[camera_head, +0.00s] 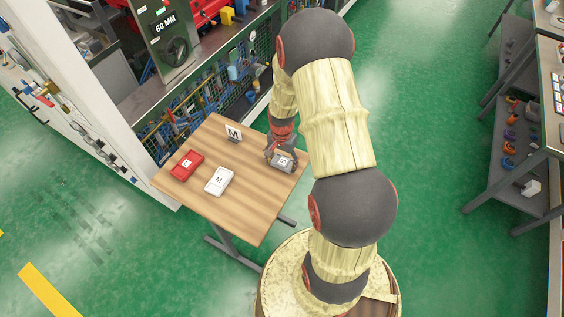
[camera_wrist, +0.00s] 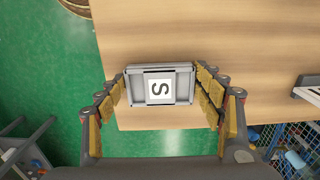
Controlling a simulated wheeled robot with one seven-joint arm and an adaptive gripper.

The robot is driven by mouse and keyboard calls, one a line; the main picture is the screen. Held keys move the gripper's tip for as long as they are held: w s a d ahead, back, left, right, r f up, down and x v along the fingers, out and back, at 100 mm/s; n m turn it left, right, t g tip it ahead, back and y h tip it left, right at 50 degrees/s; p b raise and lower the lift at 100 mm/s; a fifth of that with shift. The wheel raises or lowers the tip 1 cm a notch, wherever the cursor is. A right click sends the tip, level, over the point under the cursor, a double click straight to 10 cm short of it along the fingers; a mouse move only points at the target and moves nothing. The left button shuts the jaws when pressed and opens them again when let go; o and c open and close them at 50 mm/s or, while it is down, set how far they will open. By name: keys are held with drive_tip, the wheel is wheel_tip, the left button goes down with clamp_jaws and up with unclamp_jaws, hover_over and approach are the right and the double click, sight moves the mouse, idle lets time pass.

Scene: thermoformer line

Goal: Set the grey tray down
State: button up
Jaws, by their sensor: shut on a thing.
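The grey tray (camera_head: 284,164) is a small shallow rectangular tray with a white card marked S. My gripper (camera_head: 281,152) is shut on it near the right edge of the wooden table (camera_head: 235,212). In the wrist view the grey tray (camera_wrist: 139,92) sits level between the two yellow-padded fingers of my gripper (camera_wrist: 160,86), gripped at its short ends. Wooden tabletop shows behind it. I cannot tell whether its underside touches the table or is slightly above it.
A red tray (camera_head: 187,165) and a white tray marked M (camera_head: 219,180) lie on the table's left and middle. A small M sign (camera_head: 233,133) stands at the back. The front part of the tabletop is clear. A machine with mesh guards (camera_head: 205,112) borders the table behind.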

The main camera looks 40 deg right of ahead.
drive_tip(key=shift+f, duration=0.2)
drive_tip(key=o, duration=1.2)
drive_tip(key=shift+r, duration=0.15)
